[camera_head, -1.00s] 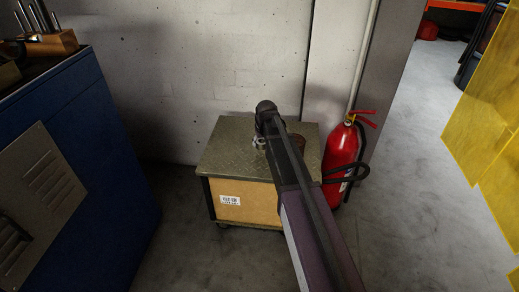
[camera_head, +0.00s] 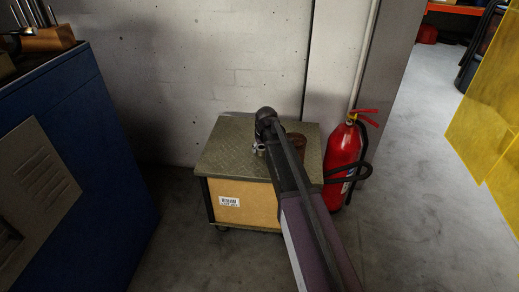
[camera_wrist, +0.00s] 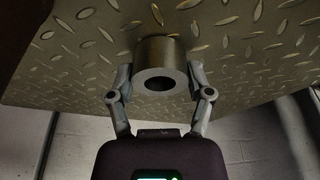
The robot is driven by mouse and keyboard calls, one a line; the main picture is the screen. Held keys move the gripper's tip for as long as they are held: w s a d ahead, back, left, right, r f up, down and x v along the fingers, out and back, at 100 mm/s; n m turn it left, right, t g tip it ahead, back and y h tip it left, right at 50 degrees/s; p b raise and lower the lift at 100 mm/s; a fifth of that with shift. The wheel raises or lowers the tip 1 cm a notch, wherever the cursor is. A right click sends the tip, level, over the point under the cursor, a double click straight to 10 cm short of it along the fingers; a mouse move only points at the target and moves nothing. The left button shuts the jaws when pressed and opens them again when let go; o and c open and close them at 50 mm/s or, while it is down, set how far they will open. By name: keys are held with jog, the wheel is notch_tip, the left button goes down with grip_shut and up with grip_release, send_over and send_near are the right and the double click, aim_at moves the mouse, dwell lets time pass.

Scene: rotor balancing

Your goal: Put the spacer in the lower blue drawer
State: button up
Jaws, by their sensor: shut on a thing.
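The spacer (camera_wrist: 160,66) is a short grey metal ring with a round hole, seen in the wrist view against the diamond-plate top. My gripper (camera_wrist: 160,80) has one finger on each side of it and is shut on it. I cannot tell whether the spacer rests on the plate or is just clear of it. In the head view my arm reaches over the cart top, and a small bit of bright metal (camera_head: 259,148) shows beside its end; most of the gripper is hidden there. No blue drawer can be made out in either view.
A wheeled cart with a diamond-plate top (camera_head: 226,150) stands against the wall. A brown round object (camera_head: 298,141) is on it, partly behind my arm. A red fire extinguisher (camera_head: 344,160) stands right of it. A blue cabinet (camera_head: 115,170) is at left, with open floor between.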

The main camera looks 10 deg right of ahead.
jog(key=shift+f, duration=0.15)
jog(key=o, duration=1.3)
jog(key=shift+r, duration=0.2)
jog(key=p+v, duration=1.1)
jog(key=v, duration=0.1)
jog(key=shift+p, duration=0.35)
jog(key=s+g, duration=0.1)
jog(key=s, duration=0.7)
jog(key=s+m+g, duration=0.1)
jog(key=s, duration=0.7)
jog(key=s+g, duration=0.1)
jog(key=s, duration=0.7)
jog(key=shift+s+d+f+m, duration=0.1)
jog(key=shift+f+m, duration=0.2)
